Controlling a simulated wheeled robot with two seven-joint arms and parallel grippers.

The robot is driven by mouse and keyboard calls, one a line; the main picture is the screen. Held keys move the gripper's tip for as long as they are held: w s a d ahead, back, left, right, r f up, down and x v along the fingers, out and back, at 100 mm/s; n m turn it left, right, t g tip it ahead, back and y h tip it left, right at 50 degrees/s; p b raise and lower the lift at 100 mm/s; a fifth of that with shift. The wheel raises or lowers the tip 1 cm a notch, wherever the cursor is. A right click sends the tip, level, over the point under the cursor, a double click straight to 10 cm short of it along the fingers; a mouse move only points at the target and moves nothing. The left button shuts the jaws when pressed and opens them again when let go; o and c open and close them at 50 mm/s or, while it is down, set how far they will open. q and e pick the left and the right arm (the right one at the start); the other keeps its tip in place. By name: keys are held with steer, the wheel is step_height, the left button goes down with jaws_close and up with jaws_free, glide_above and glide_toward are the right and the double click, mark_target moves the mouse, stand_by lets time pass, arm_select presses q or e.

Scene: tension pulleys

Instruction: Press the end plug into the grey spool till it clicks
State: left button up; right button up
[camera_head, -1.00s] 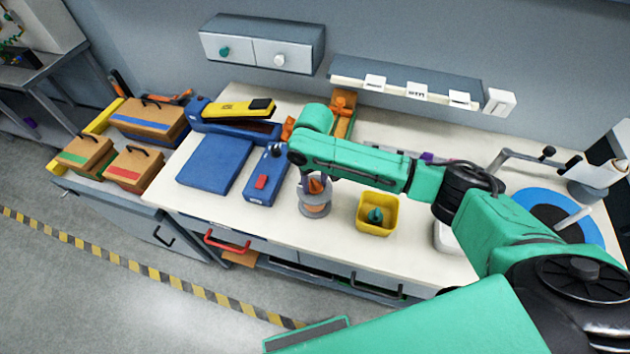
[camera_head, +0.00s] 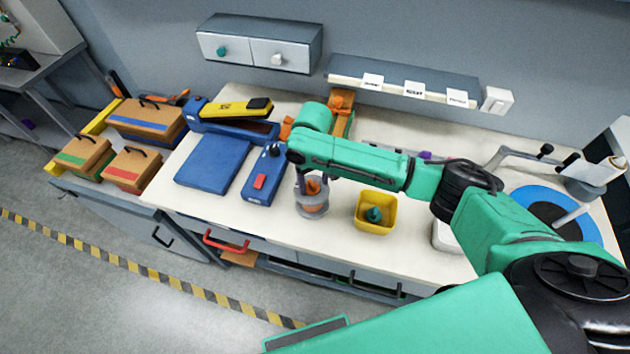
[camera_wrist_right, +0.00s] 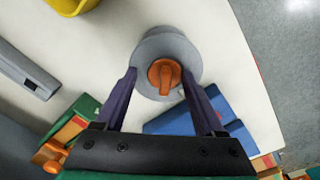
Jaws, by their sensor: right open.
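The grey spool (camera_head: 313,210) stands on the pale bench top near its front edge. The orange end plug (camera_head: 313,186) shows at the top of the spool. In the right wrist view the spool (camera_wrist_right: 181,46) is seen from above, with the plug's orange grip (camera_wrist_right: 164,75) over its middle; how deep the plug sits cannot be told. My right gripper (camera_wrist_right: 159,77) is open, its two dark fingers on either side of the plug with gaps between. In the head view the right gripper (camera_head: 306,184) points down over the spool. My left gripper is out of view.
A yellow bin (camera_head: 361,222) with a teal part (camera_head: 374,214) stands right of the spool. A blue box with a red button (camera_head: 260,181) and a blue panel (camera_head: 212,164) are to the left. A blue disc (camera_head: 583,228) lies at the far right.

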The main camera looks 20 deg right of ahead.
steer(key=shift+s+a+f, duration=0.1)
steer(key=shift+s+f, duration=0.25)
steer(key=shift+f, duration=0.1)
steer(key=r+p, duration=0.2)
steer(key=p, duration=0.1)
steer(key=shift+w+a+r, duration=0.1)
steer(key=shift+w+r, duration=0.25)
steer(key=shift+r, duration=1)
jaws_close()
steer(key=shift+f, duration=0.6)
steer(key=shift+s+f, duration=0.15)
steer(key=shift+f, duration=0.05)
stand_by(1.2)
